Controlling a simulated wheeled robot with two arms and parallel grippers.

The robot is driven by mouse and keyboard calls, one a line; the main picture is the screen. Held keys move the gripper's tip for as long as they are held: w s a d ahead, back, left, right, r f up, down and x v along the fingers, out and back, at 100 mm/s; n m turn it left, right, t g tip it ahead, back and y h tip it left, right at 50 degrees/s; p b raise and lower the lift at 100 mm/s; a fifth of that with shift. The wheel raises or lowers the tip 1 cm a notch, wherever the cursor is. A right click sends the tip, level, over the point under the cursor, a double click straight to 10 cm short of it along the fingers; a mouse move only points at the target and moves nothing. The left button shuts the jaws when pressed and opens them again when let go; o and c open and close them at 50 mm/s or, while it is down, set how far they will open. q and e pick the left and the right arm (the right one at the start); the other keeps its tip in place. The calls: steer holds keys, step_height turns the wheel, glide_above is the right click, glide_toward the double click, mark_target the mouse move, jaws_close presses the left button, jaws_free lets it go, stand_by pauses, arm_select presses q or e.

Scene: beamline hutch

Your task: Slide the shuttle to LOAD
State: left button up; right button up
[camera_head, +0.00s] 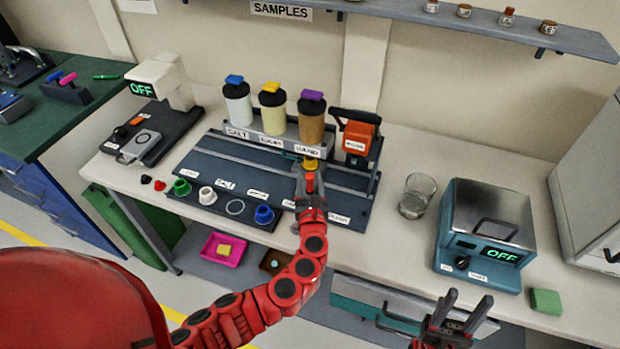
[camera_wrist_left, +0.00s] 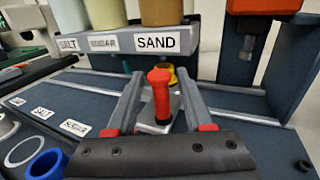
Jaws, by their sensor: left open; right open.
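The shuttle's upright red handle (camera_wrist_left: 160,92) stands on a small grey plate (camera_wrist_left: 152,127) on the dark rail station (camera_head: 245,160), below the SAND hopper (camera_head: 311,120). A yellow piece (camera_wrist_left: 169,74) shows just behind the handle; it also shows in the head view (camera_head: 311,163). My left gripper (camera_head: 310,178) is open, with one finger on each side of the red handle; I cannot tell whether either finger touches it. My right gripper (camera_head: 463,307) is open and empty at the bench's front edge. I cannot read a LOAD label; the arm covers part of the label row.
An orange unit (camera_head: 358,138) stands at the rail's right end. A glass beaker (camera_head: 417,196) and a teal device (camera_head: 485,236) reading OFF stand further right. Coloured rings, including a blue one (camera_head: 264,214), lie along the station's front left. White bench is clear around the beaker.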

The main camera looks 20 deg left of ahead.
arm_select(q)
jaws_close()
stand_by(1.3)
